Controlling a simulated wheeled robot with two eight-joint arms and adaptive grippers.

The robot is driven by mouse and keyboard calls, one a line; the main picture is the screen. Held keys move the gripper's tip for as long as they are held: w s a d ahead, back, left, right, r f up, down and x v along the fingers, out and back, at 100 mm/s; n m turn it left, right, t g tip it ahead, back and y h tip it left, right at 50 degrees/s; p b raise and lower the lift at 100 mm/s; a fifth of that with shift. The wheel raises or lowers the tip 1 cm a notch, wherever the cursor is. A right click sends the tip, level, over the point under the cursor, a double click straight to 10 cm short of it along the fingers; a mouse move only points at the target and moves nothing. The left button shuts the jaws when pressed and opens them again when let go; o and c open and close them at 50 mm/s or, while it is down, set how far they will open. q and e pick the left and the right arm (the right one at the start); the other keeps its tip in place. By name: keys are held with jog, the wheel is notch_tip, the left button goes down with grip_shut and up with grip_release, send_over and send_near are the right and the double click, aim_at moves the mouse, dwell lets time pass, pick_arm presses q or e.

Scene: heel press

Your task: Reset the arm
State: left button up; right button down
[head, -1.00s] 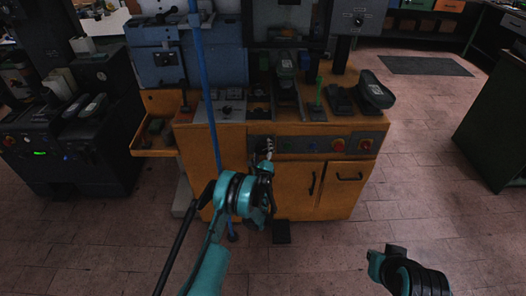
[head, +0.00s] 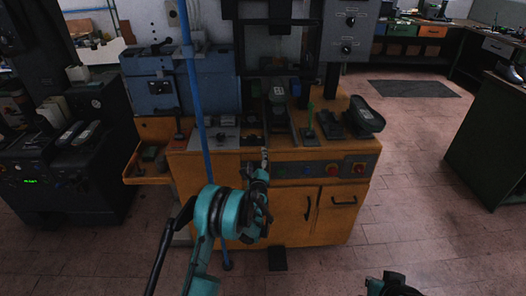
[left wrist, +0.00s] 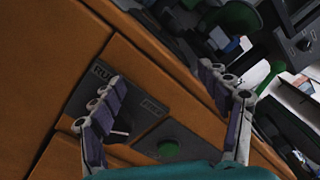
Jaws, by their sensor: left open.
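My left arm reaches up from the bottom of the head view, and its gripper (head: 264,163) is in front of the orange heel press cabinet, near the control panel (head: 320,169). In the left wrist view the left gripper (left wrist: 160,105) has its two fingers spread wide with nothing between them.
A dark machine (head: 62,165) stands at left and a green cabinet (head: 490,140) at right. The floor between is open.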

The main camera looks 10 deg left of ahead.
pick_arm(q)
jog(key=shift+a+r, duration=0.15)
jog(key=s+a+r+n+g+y, duration=0.1)
jog(key=s+r+n, duration=0.2)
jog(key=r, duration=0.2)
jog(key=s+a+r+n+g, duration=0.1)
jog(key=s+a+r+n, duration=0.15)
jog(key=r, duration=0.25)
jog(key=s+r+n+g, duration=0.2)
jog(key=s+r+n, duration=0.15)
jog(key=s, duration=0.25)
jog(key=s+r+n+g, duration=0.1)
jog(key=s+r+n, duration=0.1)
jog(key=s+n, duration=0.35)
jog(key=s+d+f+n+g+h, duration=0.1)
jog(key=s+d+f+n+h, duration=0.1)
jog(key=s, duration=0.8)
jog(key=s+d+f+n+g+h, duration=0.2)
jog(key=s+d+n, duration=0.1)
jog(key=s, duration=0.7)
jog(key=s+d+f+n+g+h, duration=0.2)
jog(key=s+d, duration=0.2)
jog(key=s, duration=0.7)
jog(key=shift+f, duration=0.35)
